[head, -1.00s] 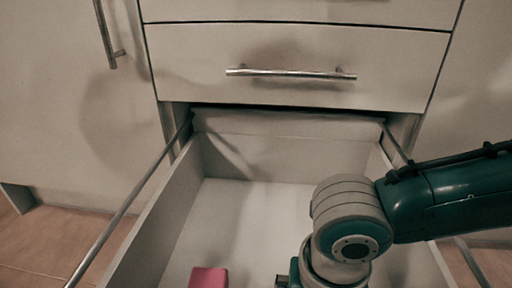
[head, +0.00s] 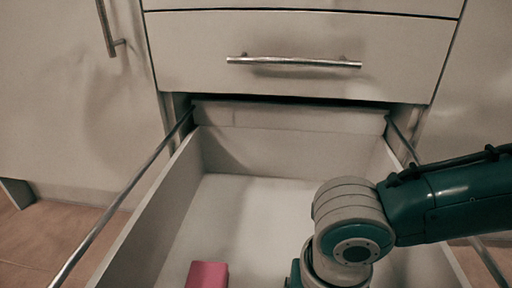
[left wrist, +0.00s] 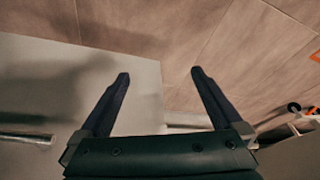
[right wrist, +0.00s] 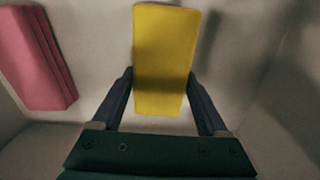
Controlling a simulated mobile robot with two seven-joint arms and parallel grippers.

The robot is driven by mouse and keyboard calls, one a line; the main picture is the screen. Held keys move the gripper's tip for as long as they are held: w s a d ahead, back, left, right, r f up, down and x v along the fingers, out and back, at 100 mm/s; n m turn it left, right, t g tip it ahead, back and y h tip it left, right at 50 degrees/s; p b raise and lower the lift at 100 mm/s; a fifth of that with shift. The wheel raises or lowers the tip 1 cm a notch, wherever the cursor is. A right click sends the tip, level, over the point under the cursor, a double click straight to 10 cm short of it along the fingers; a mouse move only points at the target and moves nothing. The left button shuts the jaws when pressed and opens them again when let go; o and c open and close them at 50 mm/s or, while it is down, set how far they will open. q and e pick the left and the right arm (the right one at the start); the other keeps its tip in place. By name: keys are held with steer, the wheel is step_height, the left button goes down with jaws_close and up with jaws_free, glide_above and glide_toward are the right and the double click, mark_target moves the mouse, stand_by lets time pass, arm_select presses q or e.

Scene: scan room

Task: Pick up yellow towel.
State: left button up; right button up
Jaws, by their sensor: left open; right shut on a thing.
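The yellow towel (right wrist: 163,60) is a folded block between the fingers of my right gripper (right wrist: 160,78) in the right wrist view. The gripper is shut on it, inside the open drawer (head: 180,215). In the head view my right arm reaches down into the drawer's right side. There the towel does not show, and the gripper is mostly hidden by the arm and cut off by the lower edge. My left gripper (left wrist: 158,76) is open and empty in the left wrist view, with floor and a pale panel beyond it. It is outside the head view.
A pink folded towel (head: 207,275) lies in the drawer left of my right arm; it also shows in the right wrist view (right wrist: 40,58). Drawer walls and metal rails (head: 125,205) flank the arm. A closed drawer with a bar handle (head: 294,62) is above.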

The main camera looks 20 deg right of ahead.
steer(key=shift+c, duration=0.7)
step_height(320, 180, up, 20)
steer(key=p, duration=1.5)
